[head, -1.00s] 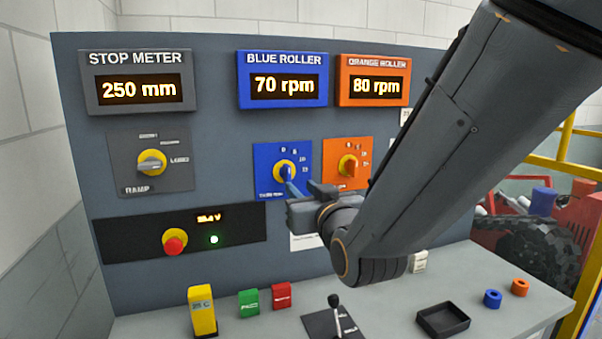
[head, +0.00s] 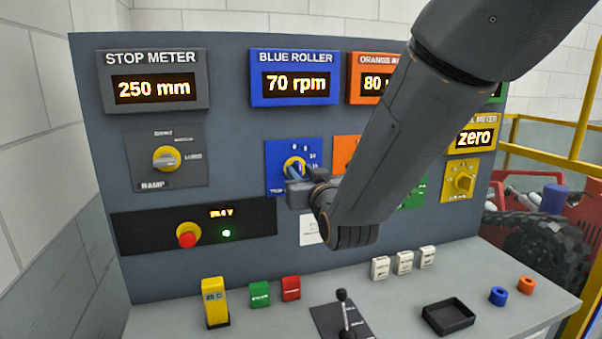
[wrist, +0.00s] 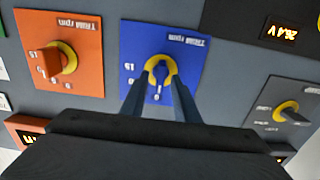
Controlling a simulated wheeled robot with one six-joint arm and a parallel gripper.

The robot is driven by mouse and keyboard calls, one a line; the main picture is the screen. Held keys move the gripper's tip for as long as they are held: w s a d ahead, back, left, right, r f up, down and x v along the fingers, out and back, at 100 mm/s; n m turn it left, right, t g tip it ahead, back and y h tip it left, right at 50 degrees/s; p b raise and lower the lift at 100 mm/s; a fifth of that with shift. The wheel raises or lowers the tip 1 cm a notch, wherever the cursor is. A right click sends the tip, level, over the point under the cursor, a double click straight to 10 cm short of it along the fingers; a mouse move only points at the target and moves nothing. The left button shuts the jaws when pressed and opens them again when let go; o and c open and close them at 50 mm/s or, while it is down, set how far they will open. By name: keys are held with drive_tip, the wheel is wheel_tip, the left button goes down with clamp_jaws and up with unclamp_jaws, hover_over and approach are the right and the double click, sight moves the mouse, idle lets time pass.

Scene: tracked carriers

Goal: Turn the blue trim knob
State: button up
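The blue trim knob (head: 294,166) sits on a yellow ring in a blue plate (head: 275,154) below the blue roller display, which reads 70 rpm. In the wrist view the narrow blue knob (wrist: 160,71) shows between the two fingers of my gripper (wrist: 160,82). The fingers stand one on each side of it, with yellow ring visible in the gaps, so they look open around it. In the head view my gripper (head: 298,176) is right in front of the plate and partly hides the knob. Contact with the knob cannot be told.
An orange plate with its knob (wrist: 62,58) is close beside the blue one. The ramp knob (head: 166,158) and red stop button (head: 188,235) are to the left. A lever (head: 344,305), tray (head: 448,317) and small blocks stand on the shelf below.

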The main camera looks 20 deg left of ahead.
drive_tip(key=shift+c, duration=0.3)
clamp_jaws()
drive_tip(key=shift+b, duration=0.3)
drive_tip(key=m+b, duration=0.2)
drive_tip(key=m, duration=0.1)
drive_tip(key=m+b, duration=0.3)
drive_tip(key=shift+w+d+f, duration=0.1)
drive_tip(key=shift+f, duration=0.1)
drive_tip(key=m+b, duration=0.5)
drive_tip(key=shift+d+m, duration=0.1)
drive_tip(key=shift+m, duration=0.2)
drive_tip(key=shift+b, duration=0.35)
